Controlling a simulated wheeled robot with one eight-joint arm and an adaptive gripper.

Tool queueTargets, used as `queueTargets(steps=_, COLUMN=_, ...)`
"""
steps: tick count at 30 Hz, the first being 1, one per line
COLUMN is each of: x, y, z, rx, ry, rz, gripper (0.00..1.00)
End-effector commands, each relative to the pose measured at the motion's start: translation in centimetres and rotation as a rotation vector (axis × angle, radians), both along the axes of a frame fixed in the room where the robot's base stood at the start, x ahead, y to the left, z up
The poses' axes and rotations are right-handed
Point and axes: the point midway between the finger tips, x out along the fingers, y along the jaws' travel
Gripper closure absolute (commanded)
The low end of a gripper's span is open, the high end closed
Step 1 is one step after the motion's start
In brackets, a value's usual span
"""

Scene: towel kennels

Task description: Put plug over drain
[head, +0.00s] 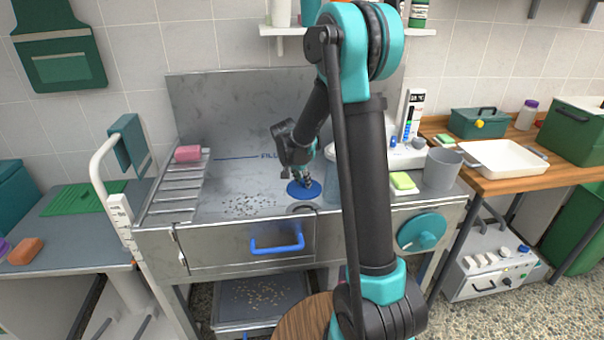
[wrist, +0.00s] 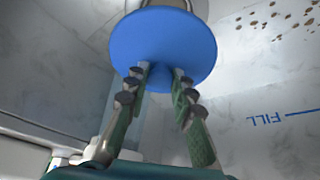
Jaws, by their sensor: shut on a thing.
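The plug is a flat blue disc (head: 304,190) at the front of the steel tub. My gripper (head: 303,180) is above it and shut on its stem or top, which the fingers partly hide. In the wrist view the blue disc (wrist: 163,45) lies just beyond my green fingers (wrist: 162,75), facing the tub floor. A round metallic rim, seemingly the drain (head: 301,209), shows just below the disc's near edge in the head view. The disc hides most of it. I cannot tell whether the disc touches the floor or hangs slightly above it.
Dark specks (head: 248,205) lie on the tub floor to the left. A grey cup (head: 441,168) and yellow-green sponge (head: 402,181) stand right of the tub. The tub's back wall reads FILL beside a blue line (wrist: 305,112).

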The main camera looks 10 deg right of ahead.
Motion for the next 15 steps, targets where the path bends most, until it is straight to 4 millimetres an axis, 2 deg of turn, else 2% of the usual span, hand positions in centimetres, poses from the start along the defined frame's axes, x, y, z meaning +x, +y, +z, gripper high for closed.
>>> queueTargets(steps=5, x=0.0, y=0.0, z=-0.9, rx=0.0, ry=0.0, rz=0.001, gripper=1.0)
queueTargets(steps=15, x=0.0, y=0.0, z=-3.8, rx=0.0, ry=0.0, rz=0.001, gripper=1.0)
